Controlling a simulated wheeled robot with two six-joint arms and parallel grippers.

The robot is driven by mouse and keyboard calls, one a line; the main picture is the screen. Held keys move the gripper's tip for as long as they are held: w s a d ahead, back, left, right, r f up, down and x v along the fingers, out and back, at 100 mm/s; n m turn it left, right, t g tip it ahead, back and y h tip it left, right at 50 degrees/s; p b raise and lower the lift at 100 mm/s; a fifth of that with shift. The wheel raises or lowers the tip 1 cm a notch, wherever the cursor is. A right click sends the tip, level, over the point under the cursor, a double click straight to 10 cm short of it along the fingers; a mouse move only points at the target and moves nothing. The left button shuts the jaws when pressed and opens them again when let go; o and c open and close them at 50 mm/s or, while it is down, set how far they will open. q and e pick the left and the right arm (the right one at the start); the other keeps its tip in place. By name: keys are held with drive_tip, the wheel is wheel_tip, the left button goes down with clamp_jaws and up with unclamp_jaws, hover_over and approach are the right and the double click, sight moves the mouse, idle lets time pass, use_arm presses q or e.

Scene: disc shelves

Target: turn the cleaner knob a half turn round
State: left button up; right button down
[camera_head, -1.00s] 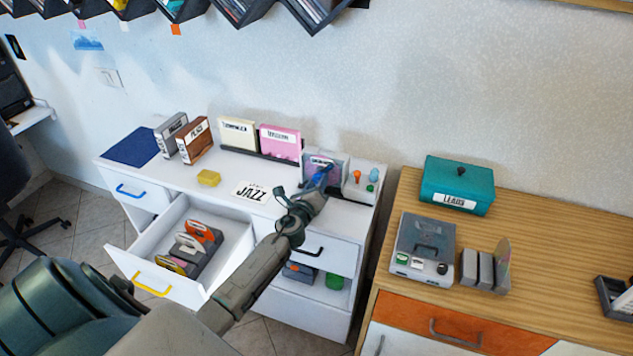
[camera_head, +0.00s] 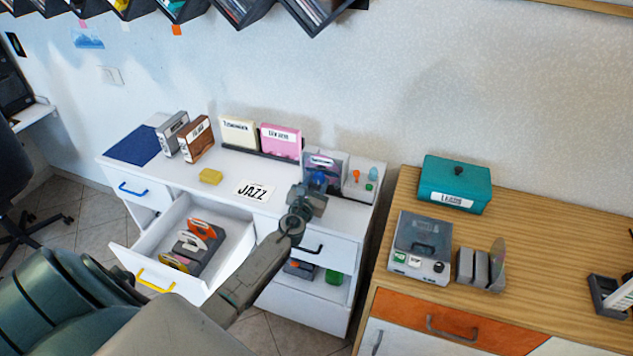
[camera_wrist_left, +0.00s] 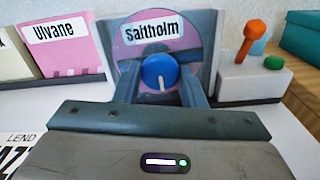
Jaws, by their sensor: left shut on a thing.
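The cleaner knob is blue and round, with a white line on its face that points down; it shows in the left wrist view (camera_wrist_left: 158,70) and in the head view (camera_head: 318,179). It sits on the front of the cleaner (camera_wrist_left: 205,42), a grey unit holding a purple disc labelled Saltholm (camera_wrist_left: 152,33). The unit also stands on the white desk in the head view (camera_head: 338,160). My left gripper (camera_wrist_left: 163,84) is shut on the knob, one finger at each side. My right gripper is not in view.
A grey block with orange and green knobs (camera_wrist_left: 252,82) stands close right of the cleaner. A pink Ulvane case (camera_head: 281,141) and a cream case (camera_head: 238,132) stand to the left. The JAZZ card (camera_head: 254,191) lies in front. An open drawer (camera_head: 143,272) juts out below.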

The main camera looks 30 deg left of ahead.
use_arm(q)
drive_tip(key=shift+f+m, duration=0.1)
drive_tip(key=shift+m, duration=0.5)
drive_tip(key=o, duration=1)
drive_tip(key=shift+s, duration=0.25)
drive_tip(key=v, duration=1)
